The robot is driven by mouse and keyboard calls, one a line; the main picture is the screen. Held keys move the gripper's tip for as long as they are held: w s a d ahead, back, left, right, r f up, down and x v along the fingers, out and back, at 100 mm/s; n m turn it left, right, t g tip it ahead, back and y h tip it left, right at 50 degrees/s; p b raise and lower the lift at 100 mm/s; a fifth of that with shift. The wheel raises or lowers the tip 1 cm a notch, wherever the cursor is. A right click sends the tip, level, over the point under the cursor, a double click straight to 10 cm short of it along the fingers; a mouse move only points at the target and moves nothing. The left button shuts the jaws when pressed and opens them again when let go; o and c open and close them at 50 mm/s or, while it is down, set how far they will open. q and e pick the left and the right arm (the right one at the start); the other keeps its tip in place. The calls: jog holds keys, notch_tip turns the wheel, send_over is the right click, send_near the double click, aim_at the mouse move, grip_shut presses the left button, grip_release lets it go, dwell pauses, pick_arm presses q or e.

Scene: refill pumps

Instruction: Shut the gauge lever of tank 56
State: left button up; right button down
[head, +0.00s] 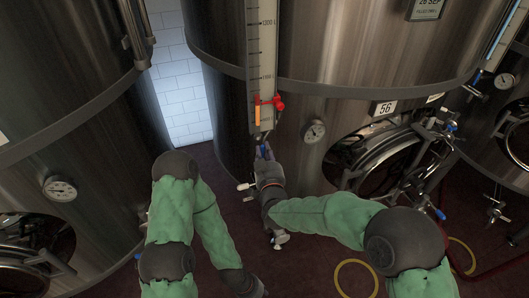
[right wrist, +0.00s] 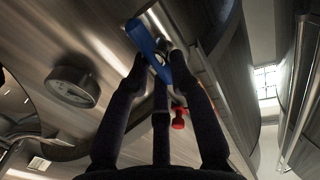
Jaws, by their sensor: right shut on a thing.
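Tank 56 (head: 340,60) is the large steel tank with the "56" plate (head: 384,108). Its level gauge (head: 262,50) runs down the front as a pale scale strip. The blue gauge lever (head: 262,150) is at the strip's lower end, partly hidden by my right gripper (head: 264,157). In the right wrist view the blue lever (right wrist: 146,42) lies slanted between the fingertips of my right gripper (right wrist: 158,62), which is shut on it. My left arm hangs low, and only a dark end of it, perhaps the left gripper (head: 246,285), shows at the bottom edge.
A red fitting (head: 278,103) sits on the gauge just above the lever. A round dial (head: 315,131) and a hatch (head: 385,160) are to the right. Another tank (head: 70,90) stands at left. Yellow hose (head: 356,263) lies on the dark floor.

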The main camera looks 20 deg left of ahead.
jog(key=shift+w+d+f+m+g+y+b, duration=0.15)
jog(key=shift+f+m+g+y+b, duration=0.35)
jog(key=shift+m+b, duration=2.5)
jog(key=shift+w+d+f+m+g+y+b, duration=0.2)
jog(key=shift+m+g+b, duration=0.5)
jog(key=shift+m+b, duration=2.25)
jog(key=shift+d+f+m+g+y+b, duration=0.45)
jog(key=shift+m+b, duration=1.4)
jog(key=shift+b, duration=2.2)
jog(key=shift+a+r+h, duration=0.15)
jog(key=shift+a+h, duration=0.05)
jog(key=shift+h, duration=0.05)
jog(key=c, duration=1.1)
grip_release()
